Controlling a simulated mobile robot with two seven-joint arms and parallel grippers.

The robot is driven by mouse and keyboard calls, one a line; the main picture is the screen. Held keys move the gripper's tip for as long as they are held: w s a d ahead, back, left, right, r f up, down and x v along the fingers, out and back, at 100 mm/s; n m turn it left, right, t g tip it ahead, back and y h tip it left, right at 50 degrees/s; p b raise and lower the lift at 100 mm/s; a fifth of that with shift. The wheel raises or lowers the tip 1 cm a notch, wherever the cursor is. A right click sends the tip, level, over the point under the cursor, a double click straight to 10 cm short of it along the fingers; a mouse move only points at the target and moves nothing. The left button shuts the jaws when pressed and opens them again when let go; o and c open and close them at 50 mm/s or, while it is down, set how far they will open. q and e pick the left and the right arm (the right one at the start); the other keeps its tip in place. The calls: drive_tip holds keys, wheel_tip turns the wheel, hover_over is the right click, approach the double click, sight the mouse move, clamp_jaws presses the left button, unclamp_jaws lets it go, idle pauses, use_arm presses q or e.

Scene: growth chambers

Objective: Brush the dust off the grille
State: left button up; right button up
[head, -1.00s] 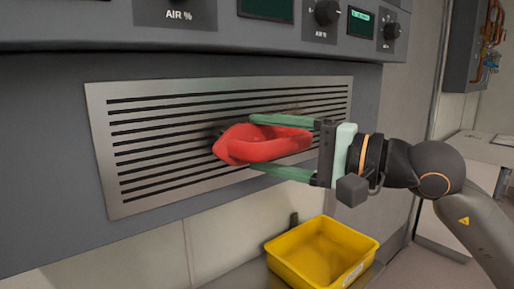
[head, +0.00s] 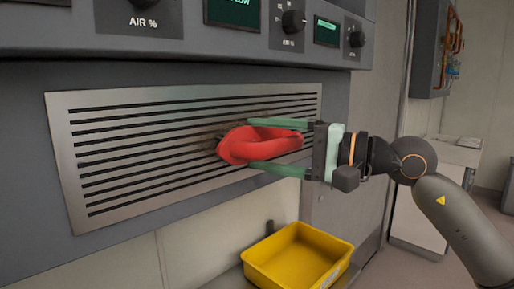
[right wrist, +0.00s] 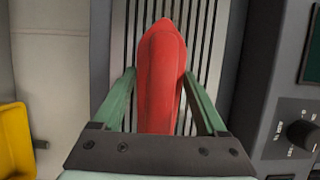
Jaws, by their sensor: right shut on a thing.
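The grille (head: 105,128) is a metal panel with long dark slots on the grey front of the chamber. A faint brownish smudge of dust (head: 234,126) shows on it by the red tool. My right gripper (head: 278,146) has green fingers and is shut on a red brush (head: 255,147), held level in front of the grille's right half. In the right wrist view the brush (right wrist: 162,75) points away between the fingers toward the slots. Its bristles are hidden, and I cannot tell whether it touches the grille. My left gripper is not in view.
A yellow bin (head: 300,262) stands below the grille on a grey surface. Control knobs (head: 293,21) and small displays (head: 327,32) jut out above the grille.

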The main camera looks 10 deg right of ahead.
drive_tip(key=shift+w+d, duration=0.6)
drive_tip(key=shift+d, duration=0.25)
drive_tip(key=shift+w+d, duration=1)
drive_tip(key=shift+d, duration=0.3)
drive_tip(key=shift+w+d, duration=0.95)
drive_tip(key=shift+d, duration=0.35)
drive_tip(key=shift+w+d, duration=0.1)
drive_tip(key=shift+d, duration=0.05)
